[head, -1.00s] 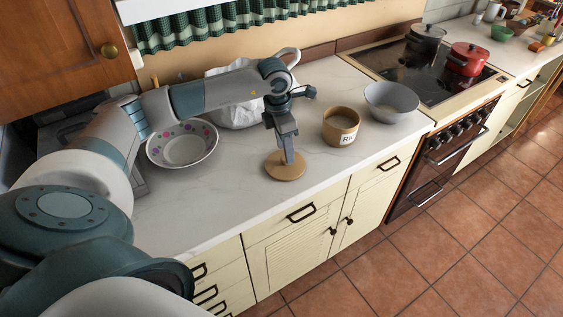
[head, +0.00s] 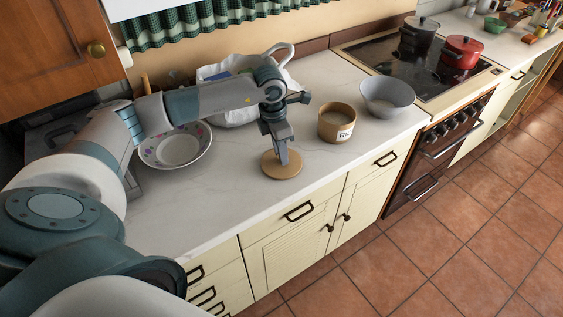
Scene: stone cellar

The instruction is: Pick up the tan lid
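The tan lid (head: 291,171) is a flat round disc lying on the white counter near its front edge in the head view. My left gripper (head: 282,160) points down over the lid, with its fingers at the lid's middle. The fingers overlap edge-on, so I cannot tell whether they are open or shut on it. They hide the centre of the lid. The lid looks level and at the counter surface; any small gap is too fine to see. My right gripper is not in view.
A tan jar with a label (head: 336,125) stands right of the lid, with a grey bowl (head: 387,96) beyond it. The stove (head: 400,68) carries two pots. The counter left of the lid is clear.

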